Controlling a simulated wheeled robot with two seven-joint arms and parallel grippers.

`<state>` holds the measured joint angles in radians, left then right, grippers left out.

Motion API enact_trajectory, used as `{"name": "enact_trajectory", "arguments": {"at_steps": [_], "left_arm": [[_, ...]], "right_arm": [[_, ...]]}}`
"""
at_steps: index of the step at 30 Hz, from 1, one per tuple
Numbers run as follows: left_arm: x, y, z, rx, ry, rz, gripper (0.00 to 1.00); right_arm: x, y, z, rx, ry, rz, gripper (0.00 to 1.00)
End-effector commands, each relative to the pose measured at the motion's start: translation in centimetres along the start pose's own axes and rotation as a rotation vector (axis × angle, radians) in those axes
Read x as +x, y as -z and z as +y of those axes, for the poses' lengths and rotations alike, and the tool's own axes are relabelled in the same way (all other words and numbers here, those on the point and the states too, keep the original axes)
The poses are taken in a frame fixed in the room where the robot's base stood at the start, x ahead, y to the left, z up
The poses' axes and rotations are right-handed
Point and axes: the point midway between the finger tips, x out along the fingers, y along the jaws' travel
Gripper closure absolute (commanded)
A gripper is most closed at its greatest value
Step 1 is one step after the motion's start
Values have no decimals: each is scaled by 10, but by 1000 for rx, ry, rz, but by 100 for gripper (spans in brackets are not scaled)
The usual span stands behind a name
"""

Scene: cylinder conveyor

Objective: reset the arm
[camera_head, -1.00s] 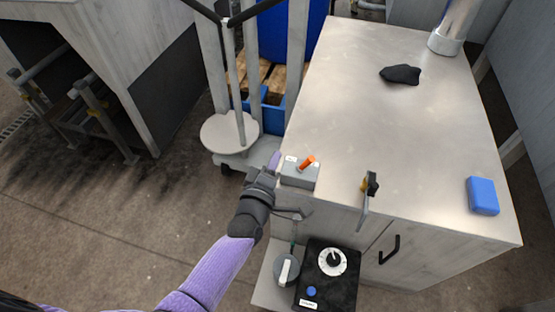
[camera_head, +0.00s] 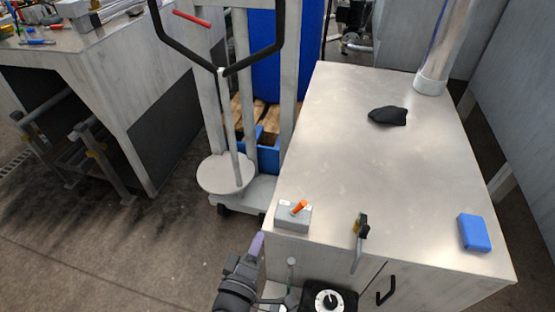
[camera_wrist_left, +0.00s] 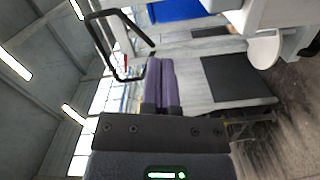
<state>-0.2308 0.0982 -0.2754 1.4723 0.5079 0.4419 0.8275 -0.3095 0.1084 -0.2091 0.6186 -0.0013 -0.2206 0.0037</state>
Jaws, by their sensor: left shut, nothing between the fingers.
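My left gripper (camera_head: 256,246) is at the bottom of the head view, just left of the cabinet's front left corner. Its purple fingers also show in the left wrist view (camera_wrist_left: 159,82), where they lie side by side, shut and empty. A small grey box with an orange switch lever (camera_head: 299,208) sits on the cabinet's near left corner, just beyond the fingertips. My right gripper is not in view.
The metal cabinet top (camera_head: 345,150) holds a black cloth-like lump (camera_head: 388,116), a blue block (camera_head: 474,233) and a clamp-like handle (camera_head: 360,240). A dial panel (camera_head: 328,299) is below its front edge. A trolley (camera_head: 226,174) stands left of the cabinet.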

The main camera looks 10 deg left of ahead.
Motion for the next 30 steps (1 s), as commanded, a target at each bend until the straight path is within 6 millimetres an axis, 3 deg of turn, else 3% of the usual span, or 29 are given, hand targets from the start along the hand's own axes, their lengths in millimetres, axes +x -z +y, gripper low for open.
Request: {"name": "enact_trajectory", "arguments": {"at_steps": [5, 10, 18, 26, 30], "left_arm": [[-8, -22, 3, 207, 122, -208, 100], [-45, -34, -2, 603, 332, -552, 100], [-109, -10, -6, 967, 575, -891, 100], [-172, 26, 6, 1162, 788, -1158, 100], [-168, 13, -36, 1156, 804, -1192, 100]], "right_arm": [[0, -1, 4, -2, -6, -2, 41], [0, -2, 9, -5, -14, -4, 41], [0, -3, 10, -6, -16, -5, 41], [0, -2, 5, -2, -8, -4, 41], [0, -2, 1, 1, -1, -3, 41]]}}
